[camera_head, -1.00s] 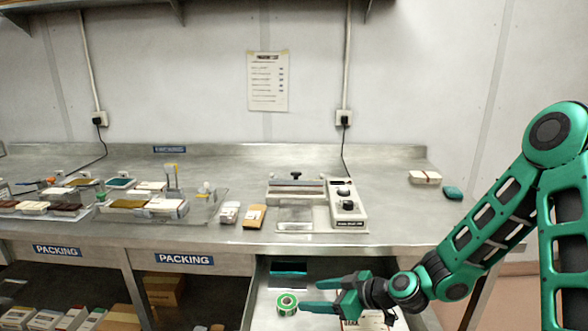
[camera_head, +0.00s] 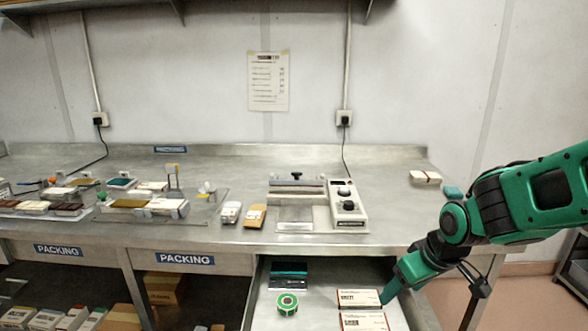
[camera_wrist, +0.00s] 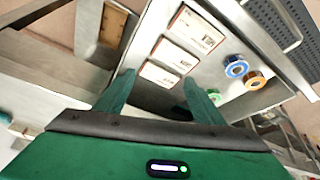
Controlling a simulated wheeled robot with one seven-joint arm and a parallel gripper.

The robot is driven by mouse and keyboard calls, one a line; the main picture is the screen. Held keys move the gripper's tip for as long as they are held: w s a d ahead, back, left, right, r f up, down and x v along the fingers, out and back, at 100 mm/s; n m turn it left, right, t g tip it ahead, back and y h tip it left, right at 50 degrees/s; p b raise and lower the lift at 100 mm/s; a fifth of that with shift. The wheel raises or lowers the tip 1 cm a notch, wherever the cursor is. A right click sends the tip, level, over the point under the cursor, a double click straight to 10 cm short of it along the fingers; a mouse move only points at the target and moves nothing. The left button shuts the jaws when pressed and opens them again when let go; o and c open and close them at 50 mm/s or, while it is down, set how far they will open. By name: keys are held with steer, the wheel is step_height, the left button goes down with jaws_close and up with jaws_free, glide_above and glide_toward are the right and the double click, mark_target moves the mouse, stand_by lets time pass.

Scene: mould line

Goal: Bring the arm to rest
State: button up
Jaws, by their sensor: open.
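My arm comes in from the right in the head view, and my gripper (camera_head: 388,296) points down at the right side of an open drawer (camera_head: 320,272). In the wrist view my gripper (camera_wrist: 158,84) has its two green fingers spread apart with nothing held between them. White and red boxes (camera_head: 358,299) lie in the drawer just left of the fingers. The wrist view also shows these boxes (camera_wrist: 182,55) beyond the fingertips. Whether a finger touches a box I cannot tell.
A green tape roll (camera_head: 287,304) and a dark box (camera_head: 289,274) lie in the drawer. The wrist view adds a blue roll (camera_wrist: 236,67) and an orange roll (camera_wrist: 254,80). A sealing machine (camera_head: 318,206) stands on the steel bench (camera_head: 400,210) above.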

steer(key=s+d+r+m+h, duration=0.1)
steer(key=s+d+r+m, duration=0.4)
steer(key=s+d+r, duration=0.15)
steer(key=s+d+f+m+g, duration=0.1)
steer(key=s+d+m+g, duration=0.1)
steer(key=s+d, duration=0.3)
steer(key=s+d+f+m+g, duration=0.1)
steer(key=s+d+m+g, duration=0.1)
steer(key=s, duration=0.9)
steer(key=d+m, duration=0.1)
steer(key=d, duration=0.1)
steer(key=shift+d+m+g, duration=0.3)
steer(key=shift+d+m, duration=0.1)
steer(key=shift+w+f, duration=0.3)
steer(key=shift+w, duration=0.3)
